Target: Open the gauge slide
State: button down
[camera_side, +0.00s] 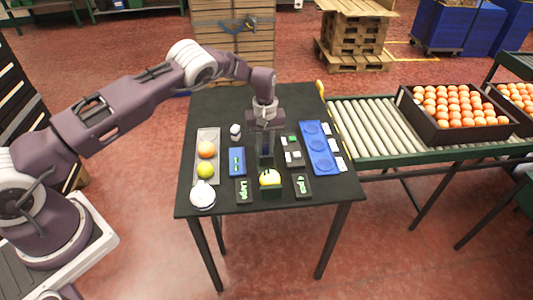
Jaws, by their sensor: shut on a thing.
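The gauge (271,194) stands near the front middle of the black table, a dark green-marked piece with a yellow fruit (270,177) in it. My gripper (266,158) points straight down just behind the fruit, its fingers close together. It is shut on what appears to be the gauge slide, which is mostly hidden between and behind the fingers. How far the slide is open cannot be told from this view.
A grey tray (215,136) holds an orange and a green fruit at left. A white round item (202,196), blue block (237,161), dark label plates (244,190) (301,186) and small white pieces (293,158) surround the gauge. A blue three-recess tray (331,170) lies right. The table's back is clear.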

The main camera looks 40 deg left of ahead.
jog(key=shift+w+a+r, duration=0.1)
jog(key=shift+w+a, duration=0.15)
jog(key=shift+w, duration=0.05)
jog(key=c, duration=1.3)
grip_release()
notch_tip(320, 180, up, 7)
